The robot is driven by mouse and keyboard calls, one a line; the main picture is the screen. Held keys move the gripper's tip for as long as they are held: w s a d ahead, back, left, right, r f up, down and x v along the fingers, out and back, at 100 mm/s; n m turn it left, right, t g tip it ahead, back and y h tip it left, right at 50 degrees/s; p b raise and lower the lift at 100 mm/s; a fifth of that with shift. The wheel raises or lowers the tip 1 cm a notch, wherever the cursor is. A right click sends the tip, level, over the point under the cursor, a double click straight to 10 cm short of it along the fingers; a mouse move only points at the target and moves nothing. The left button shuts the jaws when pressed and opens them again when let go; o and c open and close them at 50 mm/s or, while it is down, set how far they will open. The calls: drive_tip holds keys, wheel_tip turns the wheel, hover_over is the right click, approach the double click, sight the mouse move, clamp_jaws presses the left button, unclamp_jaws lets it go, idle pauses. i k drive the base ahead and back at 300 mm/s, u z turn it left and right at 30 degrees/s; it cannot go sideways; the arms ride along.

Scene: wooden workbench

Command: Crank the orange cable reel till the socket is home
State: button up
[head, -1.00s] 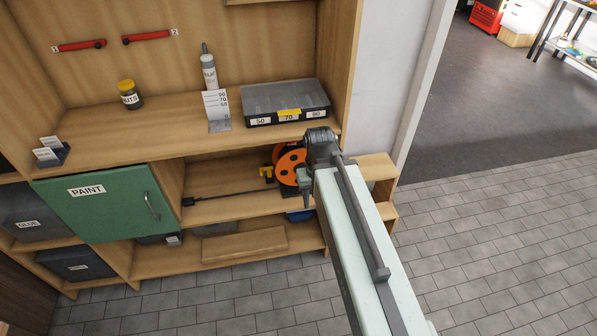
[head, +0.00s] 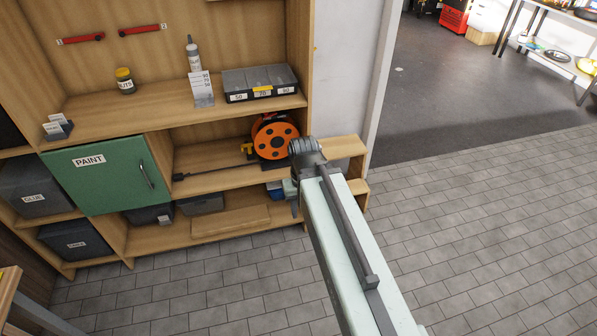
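A dark cable (head: 212,171) runs left along the shelf to a small black socket (head: 179,177), which lies apart from the reel. I cannot make out the crank handle. My gripper (head: 294,206) is in front of the shelf, below and right of the reel, apparently not touching it. Its fingers are mostly hidden by my arm, so its opening is unclear.
A green PAINT door (head: 105,174) is shut left of the reel's bay. A divided tray (head: 260,82), a bottle (head: 193,60) and a NUTS jar (head: 125,82) stand on the top. A wooden step (head: 345,147) is at the right. Open tiled floor (head: 470,220) lies right.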

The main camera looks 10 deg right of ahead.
sight(271, 138)
drive_tip(key=z, duration=0.05)
drive_tip(key=k, duration=0.35)
drive_tip(key=u, duration=0.65)
drive_tip(key=i, duration=1.2)
drive_tip(key=u, duration=0.5)
drive_tip(key=k, duration=0.75)
drive_tip(key=u, duration=0.25)
drive_tip(key=i, duration=0.95)
drive_tip(key=z, duration=0.1)
